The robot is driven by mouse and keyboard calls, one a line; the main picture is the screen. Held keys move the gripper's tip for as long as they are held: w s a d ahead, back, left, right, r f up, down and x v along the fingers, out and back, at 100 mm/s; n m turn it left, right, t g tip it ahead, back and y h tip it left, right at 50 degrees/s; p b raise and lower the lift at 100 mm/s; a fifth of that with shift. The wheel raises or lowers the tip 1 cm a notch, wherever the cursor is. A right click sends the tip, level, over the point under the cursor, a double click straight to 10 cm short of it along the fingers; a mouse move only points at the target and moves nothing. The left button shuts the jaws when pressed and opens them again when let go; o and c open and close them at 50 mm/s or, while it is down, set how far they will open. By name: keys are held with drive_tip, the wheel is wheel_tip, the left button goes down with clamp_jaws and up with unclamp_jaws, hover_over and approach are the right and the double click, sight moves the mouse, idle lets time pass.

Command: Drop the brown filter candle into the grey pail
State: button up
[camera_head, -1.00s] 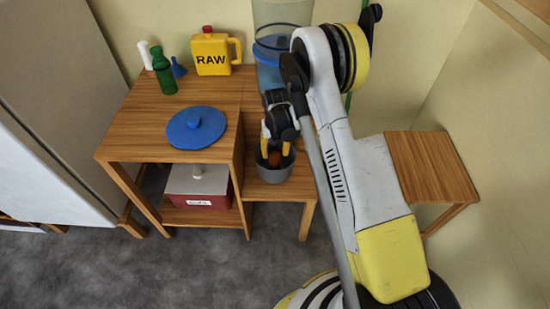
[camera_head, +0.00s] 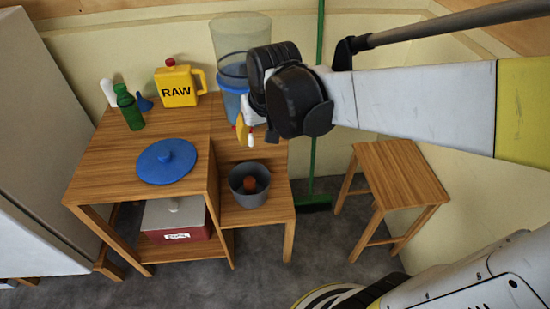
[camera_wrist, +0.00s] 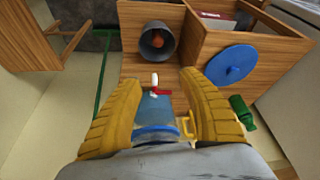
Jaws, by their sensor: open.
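The brown filter candle (camera_head: 249,184) stands inside the grey pail (camera_head: 238,191), which sits on the lower wooden shelf in front of the water container. The wrist view also shows the candle (camera_wrist: 158,41) within the pail (camera_wrist: 149,53). My gripper (camera_head: 244,132) is raised above and behind the pail, apart from it, in front of the blue and clear container. In the wrist view my two yellow fingers (camera_wrist: 160,88) are spread wide with nothing held between them. The candle's lower end is hidden by the pail's wall.
The blue and clear container (camera_head: 232,75) with a red and white tap (camera_wrist: 157,90) is close to my fingers. A wooden stool (camera_head: 392,172) is at right.

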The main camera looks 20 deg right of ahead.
drive_tip(key=s+r+t, duration=0.2)
drive_tip(key=s, duration=1.1)
drive_tip(key=shift+a+n+t, duration=0.15)
drive_tip(key=shift+n+t, duration=0.15)
